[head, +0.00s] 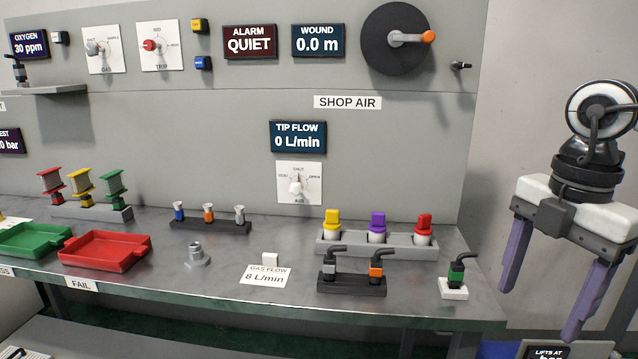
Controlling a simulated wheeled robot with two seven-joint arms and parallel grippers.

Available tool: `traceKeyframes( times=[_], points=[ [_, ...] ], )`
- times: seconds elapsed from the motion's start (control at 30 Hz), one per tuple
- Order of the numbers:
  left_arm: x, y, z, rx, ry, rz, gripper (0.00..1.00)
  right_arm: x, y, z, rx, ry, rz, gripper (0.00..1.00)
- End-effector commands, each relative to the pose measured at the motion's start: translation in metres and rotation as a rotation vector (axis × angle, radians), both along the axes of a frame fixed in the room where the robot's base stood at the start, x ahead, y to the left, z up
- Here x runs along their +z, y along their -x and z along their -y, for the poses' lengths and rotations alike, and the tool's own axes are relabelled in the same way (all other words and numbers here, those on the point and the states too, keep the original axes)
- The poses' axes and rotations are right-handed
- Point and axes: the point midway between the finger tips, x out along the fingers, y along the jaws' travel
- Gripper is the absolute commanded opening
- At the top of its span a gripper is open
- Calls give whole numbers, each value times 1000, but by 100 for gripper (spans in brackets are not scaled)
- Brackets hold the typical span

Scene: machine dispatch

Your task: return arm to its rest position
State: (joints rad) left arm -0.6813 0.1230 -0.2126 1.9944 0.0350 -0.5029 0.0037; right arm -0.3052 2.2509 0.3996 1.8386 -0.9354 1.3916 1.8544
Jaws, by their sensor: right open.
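My right gripper (552,268) hangs at the far right of the head view, off the bench's right end. Its two purple fingers point down and stand wide apart, with nothing between them. It touches nothing that I can see. My left gripper and arm are not in view.
The grey bench (215,290) holds a green tray (30,241), a red tray (105,251), a rack with yellow, purple and red caps (377,245), and a black block (352,284) with plugs. A green-banded plug (455,275) stands near the right edge. Room around the gripper looks free.

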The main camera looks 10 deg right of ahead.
Motion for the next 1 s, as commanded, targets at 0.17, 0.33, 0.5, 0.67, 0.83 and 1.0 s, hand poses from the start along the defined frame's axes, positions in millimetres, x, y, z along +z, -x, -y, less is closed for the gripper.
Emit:
traceKeyframes(
  times=[0.17, 0.33, 0.5, 0.67, 0.83, 1.0],
  points=[
    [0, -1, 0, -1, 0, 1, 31, -14, 5, 3, -41, -132, 1, 68],
    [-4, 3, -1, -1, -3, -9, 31, -34, 11, 3, -96, -302, 1, 68],
    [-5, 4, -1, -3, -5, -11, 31, -64, 21, -3, -179, -562, 1, 68],
    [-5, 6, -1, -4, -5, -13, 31, -90, 29, -18, -262, -822, 1, 68],
    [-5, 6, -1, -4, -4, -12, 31, -113, 37, -40, -349, -1094, 1, 68],
    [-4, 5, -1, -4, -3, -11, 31, -126, 41, -62, -416, -1304, 2, 68]
  ],
)
